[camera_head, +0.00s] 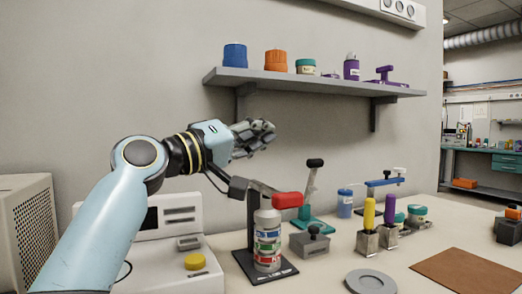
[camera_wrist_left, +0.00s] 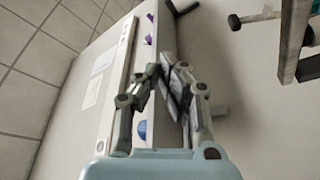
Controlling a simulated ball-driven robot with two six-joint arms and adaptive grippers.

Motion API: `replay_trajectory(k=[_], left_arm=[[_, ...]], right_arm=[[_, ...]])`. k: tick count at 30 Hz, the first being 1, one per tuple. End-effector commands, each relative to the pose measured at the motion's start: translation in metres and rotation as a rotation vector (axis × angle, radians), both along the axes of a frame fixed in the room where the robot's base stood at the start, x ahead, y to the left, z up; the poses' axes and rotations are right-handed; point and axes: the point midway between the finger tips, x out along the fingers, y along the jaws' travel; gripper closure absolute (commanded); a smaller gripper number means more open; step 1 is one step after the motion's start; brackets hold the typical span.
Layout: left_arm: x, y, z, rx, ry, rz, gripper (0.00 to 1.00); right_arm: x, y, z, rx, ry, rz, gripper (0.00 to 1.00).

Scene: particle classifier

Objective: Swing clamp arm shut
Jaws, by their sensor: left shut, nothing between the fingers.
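My left gripper (camera_head: 268,135) is shut and empty, raised in front of the wall below the shelf. In the left wrist view its fingertips (camera_wrist_left: 172,82) are close together with nothing held. Below it stands a dark post on a flat base (camera_head: 282,273), with a dark arm (camera_head: 255,187) at its top that ends in a red block (camera_head: 287,200). The red block is over or beside a white bottle-like stack (camera_head: 267,238) with coloured bands; I cannot tell whether they touch. To the right, a teal stand (camera_head: 318,224) carries a tilted grey lever with a black knob (camera_head: 315,163). My right gripper is not in view.
A wall shelf (camera_head: 315,84) with coloured jars is above the gripper. A white instrument (camera_head: 170,262) stands at lower left. A grey block (camera_head: 309,245), metal holders with yellow and purple handles (camera_head: 368,213), a grey disc (camera_head: 371,282) and a brown mat (camera_head: 468,272) occupy the bench.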

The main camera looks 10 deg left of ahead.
Motion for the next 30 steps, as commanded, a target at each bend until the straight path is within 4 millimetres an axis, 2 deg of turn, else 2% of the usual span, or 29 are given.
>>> replay_trajectory(k=[1, 4, 10, 30], left_arm=[[0.000, 0.000, 0.013, 0.001, -0.006, 0.000, 1.00], [0.000, 0.000, 0.032, 0.001, -0.005, 0.001, 1.00], [0.000, -0.001, 0.057, -0.001, 0.000, -0.001, 1.00], [-0.001, -0.001, 0.068, -0.002, 0.000, 0.000, 1.00]], right_arm=[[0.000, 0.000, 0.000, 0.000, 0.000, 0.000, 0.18], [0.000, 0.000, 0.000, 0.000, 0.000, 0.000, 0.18], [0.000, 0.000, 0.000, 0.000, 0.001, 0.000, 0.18], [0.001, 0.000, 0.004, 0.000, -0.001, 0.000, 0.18]])
